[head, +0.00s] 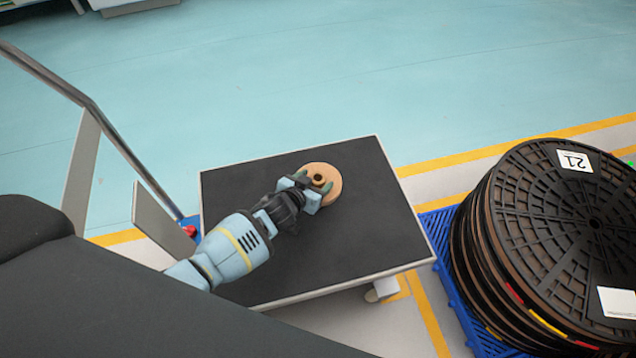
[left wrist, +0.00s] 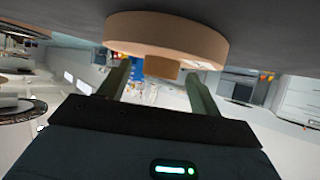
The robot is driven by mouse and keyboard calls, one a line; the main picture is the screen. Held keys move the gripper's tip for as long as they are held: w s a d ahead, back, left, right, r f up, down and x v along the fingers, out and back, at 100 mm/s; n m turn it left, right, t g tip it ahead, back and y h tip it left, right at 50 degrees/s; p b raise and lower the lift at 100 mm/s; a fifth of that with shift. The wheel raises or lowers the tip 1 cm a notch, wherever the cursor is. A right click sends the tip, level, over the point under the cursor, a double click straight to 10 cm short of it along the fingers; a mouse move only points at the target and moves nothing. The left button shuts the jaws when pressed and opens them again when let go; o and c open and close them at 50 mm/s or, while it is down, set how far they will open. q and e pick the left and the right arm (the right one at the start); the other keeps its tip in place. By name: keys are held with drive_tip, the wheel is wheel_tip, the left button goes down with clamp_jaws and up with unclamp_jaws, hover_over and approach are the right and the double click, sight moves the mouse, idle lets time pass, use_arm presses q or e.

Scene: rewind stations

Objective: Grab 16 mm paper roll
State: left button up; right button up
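The paper roll (head: 332,173) is a tan disc with a short core stub at its middle, lying flat on the black top of a cart (head: 375,225). Its width of 16 mm cannot be read. My left gripper (head: 314,182) is over the roll, with its fingers around the stub. In the left wrist view the roll (left wrist: 205,42) is at the top, and the stub (left wrist: 161,68) sits between the fingertips (left wrist: 157,80). A gap shows on each side of the stub, so the gripper is open. My right gripper is not in view.
Large black reels (head: 540,215) are stacked on a blue pallet (head: 440,235) right of the cart. A metal handle rail (head: 100,115) rises at the left. The cart top around the roll is bare, and the floor (head: 300,70) behind it is clear.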

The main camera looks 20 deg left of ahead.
sight(314, 183)
use_arm(q)
drive_tip(key=c, duration=1.1)
wheel_tip(314, 183, up, 6)
drive_tip(key=p, duration=0.3)
drive_tip(key=shift+w+r, duration=0.1)
drive_tip(key=shift+r, duration=0.15)
wheel_tip(314, 183, up, 4)
drive_tip(key=shift+f+p, duration=0.2)
drive_tip(key=shift+p, duration=0.6)
